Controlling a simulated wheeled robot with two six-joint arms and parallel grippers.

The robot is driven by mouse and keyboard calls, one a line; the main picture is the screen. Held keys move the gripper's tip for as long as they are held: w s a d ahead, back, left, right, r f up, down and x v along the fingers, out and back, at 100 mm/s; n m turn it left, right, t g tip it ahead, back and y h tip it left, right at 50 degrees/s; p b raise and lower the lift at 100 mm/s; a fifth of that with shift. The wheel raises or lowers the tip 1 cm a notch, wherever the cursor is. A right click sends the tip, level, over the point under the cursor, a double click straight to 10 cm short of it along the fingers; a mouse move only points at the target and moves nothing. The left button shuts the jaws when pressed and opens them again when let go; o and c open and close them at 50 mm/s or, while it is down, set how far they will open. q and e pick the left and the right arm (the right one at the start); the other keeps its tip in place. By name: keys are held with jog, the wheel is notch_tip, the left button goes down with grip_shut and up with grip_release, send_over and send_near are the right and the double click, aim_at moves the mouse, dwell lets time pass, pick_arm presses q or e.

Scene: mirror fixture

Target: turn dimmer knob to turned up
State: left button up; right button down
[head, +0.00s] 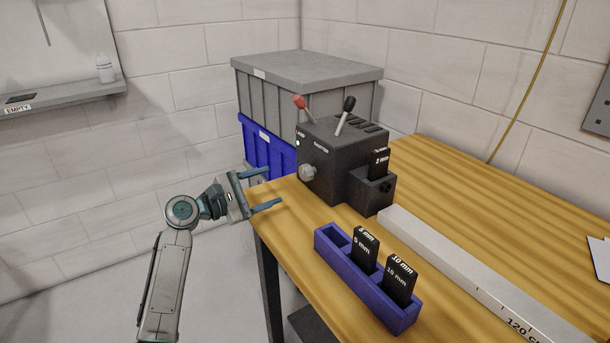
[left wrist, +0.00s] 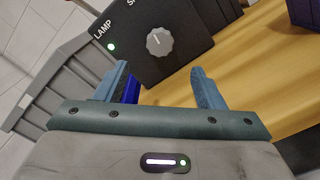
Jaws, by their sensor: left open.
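The dimmer knob (head: 307,172) is a round grey knob on the front face of a dark box (head: 335,160) on the wooden table. In the left wrist view the knob (left wrist: 159,42) carries a light pointer line, and a green lamp light (left wrist: 112,47) glows beside the word LAMP. My left gripper (head: 273,188) is open and empty at the table's left edge. Its fingers point toward the box, and the knob lies a short way beyond the gap between the fingertips, not touched. My right gripper is not in view.
Red (head: 300,102) and black (head: 348,104) handled levers stand on the box. A blue holder (head: 368,290) with black blocks and a long pale bar (head: 455,262) lie on the table (head: 415,165). Stacked grey (head: 300,72) and blue (head: 262,145) crates stand behind.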

aim_at(303, 175)
pick_arm(q)
jog(key=x, duration=0.9)
jog(key=shift+w+d, duration=0.15)
jog(key=shift+d, duration=0.05)
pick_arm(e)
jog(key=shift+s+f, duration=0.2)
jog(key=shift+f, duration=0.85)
pick_arm(q)
jog(key=c, duration=1)
